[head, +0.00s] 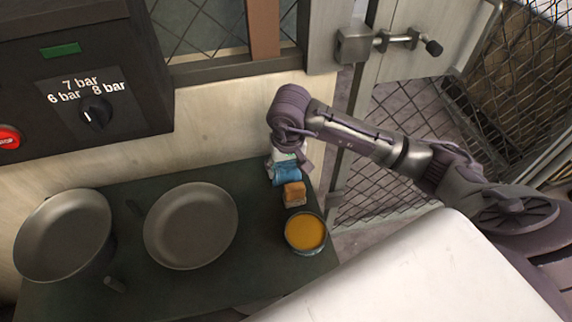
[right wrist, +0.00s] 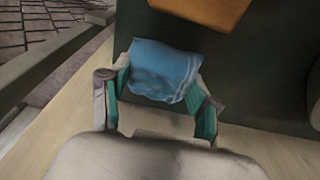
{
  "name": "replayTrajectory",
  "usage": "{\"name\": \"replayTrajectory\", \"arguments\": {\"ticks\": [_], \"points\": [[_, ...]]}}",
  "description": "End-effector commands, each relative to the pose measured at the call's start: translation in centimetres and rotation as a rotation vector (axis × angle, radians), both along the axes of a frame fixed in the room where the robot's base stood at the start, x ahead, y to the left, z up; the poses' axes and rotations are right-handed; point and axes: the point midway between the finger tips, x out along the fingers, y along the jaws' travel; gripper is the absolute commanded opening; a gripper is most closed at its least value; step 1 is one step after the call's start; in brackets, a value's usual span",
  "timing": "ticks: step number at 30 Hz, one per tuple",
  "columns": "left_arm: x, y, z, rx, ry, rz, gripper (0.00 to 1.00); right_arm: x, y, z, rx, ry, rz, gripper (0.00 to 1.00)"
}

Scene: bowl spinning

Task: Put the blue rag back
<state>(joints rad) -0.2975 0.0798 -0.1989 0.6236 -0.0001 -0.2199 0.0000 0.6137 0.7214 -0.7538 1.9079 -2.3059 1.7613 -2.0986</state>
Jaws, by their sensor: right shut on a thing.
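The blue rag (head: 287,174) is at the back right of the dark green table, close to the wall. In the right wrist view the rag (right wrist: 163,71) lies between the two fingers of my right gripper (right wrist: 160,98), which is shut on it. In the head view my right gripper (head: 284,158) points down at the rag, and the wrist above partly hides the fingers. I cannot tell whether the rag touches the table. My left gripper is not in view.
An orange-brown sponge-like block (head: 294,192) is just in front of the rag. A can with orange content (head: 306,233) stands nearer. Two metal bowls (head: 191,226) (head: 63,236) are to the left on the table (head: 140,290). A control box (head: 85,75) and mesh gate (head: 400,150) are behind.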

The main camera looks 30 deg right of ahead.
Motion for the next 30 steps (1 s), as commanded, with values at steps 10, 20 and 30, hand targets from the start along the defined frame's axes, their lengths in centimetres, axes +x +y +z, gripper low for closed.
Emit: {"name": "replayTrajectory", "arguments": {"ticks": [10, 20, 30], "points": [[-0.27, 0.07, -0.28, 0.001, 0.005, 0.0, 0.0, 0.03, -0.01, -0.43, 0.0, -0.002, 0.001, 0.34], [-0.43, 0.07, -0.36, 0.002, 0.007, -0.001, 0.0, 0.02, 0.0, -0.47, 0.001, -0.001, 0.001, 0.87], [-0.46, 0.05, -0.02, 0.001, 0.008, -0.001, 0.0, 0.05, 0.01, 0.27, 0.001, -0.004, 0.001, 0.87]]}}
